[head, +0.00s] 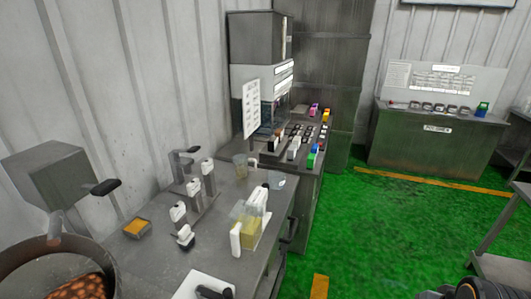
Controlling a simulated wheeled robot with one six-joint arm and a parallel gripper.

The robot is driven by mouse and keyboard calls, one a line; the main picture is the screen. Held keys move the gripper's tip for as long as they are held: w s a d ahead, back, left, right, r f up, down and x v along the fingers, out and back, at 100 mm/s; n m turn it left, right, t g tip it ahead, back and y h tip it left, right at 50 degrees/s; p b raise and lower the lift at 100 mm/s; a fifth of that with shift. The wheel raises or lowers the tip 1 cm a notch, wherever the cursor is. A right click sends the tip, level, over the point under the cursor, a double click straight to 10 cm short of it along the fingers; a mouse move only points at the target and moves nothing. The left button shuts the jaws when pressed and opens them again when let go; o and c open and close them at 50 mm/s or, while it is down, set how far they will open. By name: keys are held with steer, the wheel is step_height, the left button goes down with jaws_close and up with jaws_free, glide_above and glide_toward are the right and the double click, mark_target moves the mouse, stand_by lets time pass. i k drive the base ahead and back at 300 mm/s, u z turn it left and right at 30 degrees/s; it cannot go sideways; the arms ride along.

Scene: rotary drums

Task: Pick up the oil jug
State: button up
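A clear jug with yellow liquid (250,231), which looks like the oil jug, stands upright on the metal table (150,262) near its right edge. White upright parts are beside it, and I cannot tell whether they are its handle. An empty-looking clear cup (240,167) stands behind it, and another clear container (276,181) stands at the table's back right. My gripper is not in view, so I cannot see whether it is open or shut.
A rack with white-handled dispensers (193,196) stands left of the jug. A large pan (55,270) with brown food is at lower left. A dark rounded object (478,289) shows at lower right. Green floor (390,220) is open on the right.

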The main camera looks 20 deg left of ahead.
mark_target(246, 166)
steer(key=i, duration=3.25)
steer(key=u, duration=3.45)
steer(key=i, duration=0.5)
steer(key=u, duration=0.1)
